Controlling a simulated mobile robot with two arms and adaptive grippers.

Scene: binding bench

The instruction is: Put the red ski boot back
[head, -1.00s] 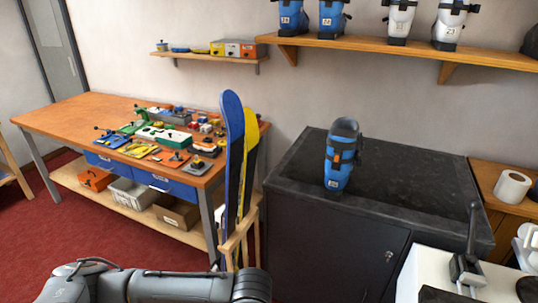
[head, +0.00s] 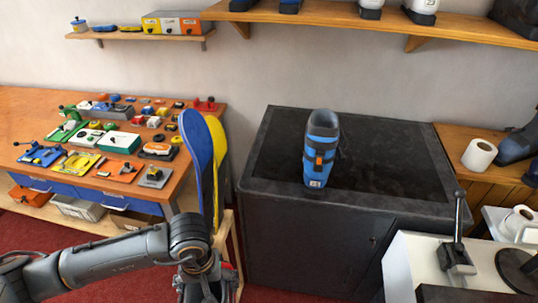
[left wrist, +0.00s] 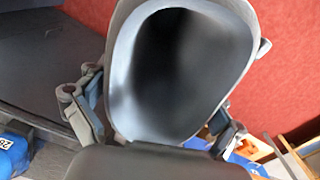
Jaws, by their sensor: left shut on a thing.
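My left gripper (head: 205,286) is at the bottom of the head view, beside the standing skis. In the left wrist view its fingers close on both sides of a ski boot (left wrist: 122,70), whose grey cuff and dark, hollow opening face the camera. The colour of its lower shell is hidden there, and I cannot make out the boot clearly in the head view. No plainly red ski boot shows elsewhere. A blue ski boot (head: 320,150) stands upright on the dark cabinet (head: 400,165). My right gripper is not in view.
A blue ski (head: 197,160) and a yellow ski (head: 218,150) stand in a wooden rack. The wall shelf (head: 390,27) holds several blue and white boots. A lever device (head: 456,255) stands at lower right. The cabinet top around the blue boot is clear.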

